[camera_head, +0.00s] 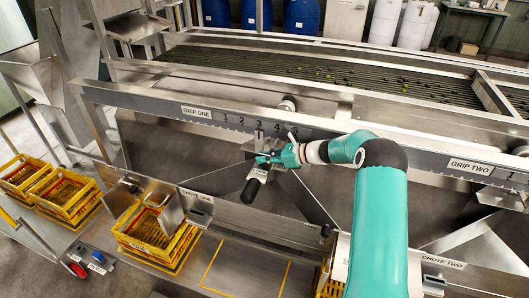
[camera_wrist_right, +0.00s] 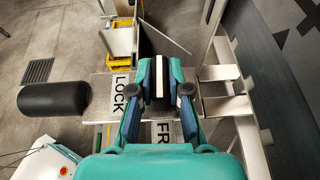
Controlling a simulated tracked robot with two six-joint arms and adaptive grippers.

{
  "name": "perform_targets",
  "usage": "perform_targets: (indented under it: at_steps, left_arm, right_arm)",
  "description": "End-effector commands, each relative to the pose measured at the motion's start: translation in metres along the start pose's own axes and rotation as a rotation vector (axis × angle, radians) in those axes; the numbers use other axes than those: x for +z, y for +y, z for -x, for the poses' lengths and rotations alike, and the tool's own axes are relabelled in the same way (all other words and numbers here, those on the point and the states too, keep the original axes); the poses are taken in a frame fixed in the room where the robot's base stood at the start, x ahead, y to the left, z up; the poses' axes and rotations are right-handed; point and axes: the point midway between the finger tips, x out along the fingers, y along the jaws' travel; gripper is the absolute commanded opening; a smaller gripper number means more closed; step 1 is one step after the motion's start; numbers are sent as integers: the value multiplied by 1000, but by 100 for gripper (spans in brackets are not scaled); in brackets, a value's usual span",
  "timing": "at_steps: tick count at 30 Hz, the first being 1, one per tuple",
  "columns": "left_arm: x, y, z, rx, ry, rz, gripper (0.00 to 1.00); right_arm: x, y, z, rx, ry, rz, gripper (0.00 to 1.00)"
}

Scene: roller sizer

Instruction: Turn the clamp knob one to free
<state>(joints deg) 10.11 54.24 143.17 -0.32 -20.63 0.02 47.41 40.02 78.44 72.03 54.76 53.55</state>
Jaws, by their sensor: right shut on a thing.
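My right gripper (camera_head: 268,158) reaches in from the right below the GRIP ONE scale (camera_head: 235,122). In the right wrist view its two fingers (camera_wrist_right: 160,82) are closed around a small dark part, which I take to be clamp knob one; the fingers hide most of it. A plate (camera_wrist_right: 119,84) beneath the fingers reads LOCK, with FREE partly covered by the gripper. A black rounded handle (camera_head: 251,191) sticks out just below the plate, and it also shows in the right wrist view (camera_wrist_right: 55,99), apart from the fingers. My left gripper is not in view.
The steel rail runs above the gripper, with GRIP TWO (camera_head: 469,166) at the right. Yellow crates (camera_head: 158,236) stand at lower left by the CHUTE ONE plate (camera_head: 196,201). The roller bed (camera_head: 330,72) lies behind. An empty yellow-outlined patch (camera_head: 245,270) is in front.

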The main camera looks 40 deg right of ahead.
Motion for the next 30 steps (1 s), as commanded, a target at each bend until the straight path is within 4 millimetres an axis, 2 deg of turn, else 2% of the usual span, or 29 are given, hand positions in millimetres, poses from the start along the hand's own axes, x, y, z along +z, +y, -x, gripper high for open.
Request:
perform_targets:
  at_steps: [18,19,23,30]
  left_arm:
    - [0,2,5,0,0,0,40]
    - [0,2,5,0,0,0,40]
    - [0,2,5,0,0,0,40]
    - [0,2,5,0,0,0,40]
  right_arm:
    - [1,2,-2,52,-3,21,0]
    - [1,2,-2,52,-3,21,21]
    - [1,2,-1,51,-3,20,42]
    - [1,1,-1,48,-2,20,42]
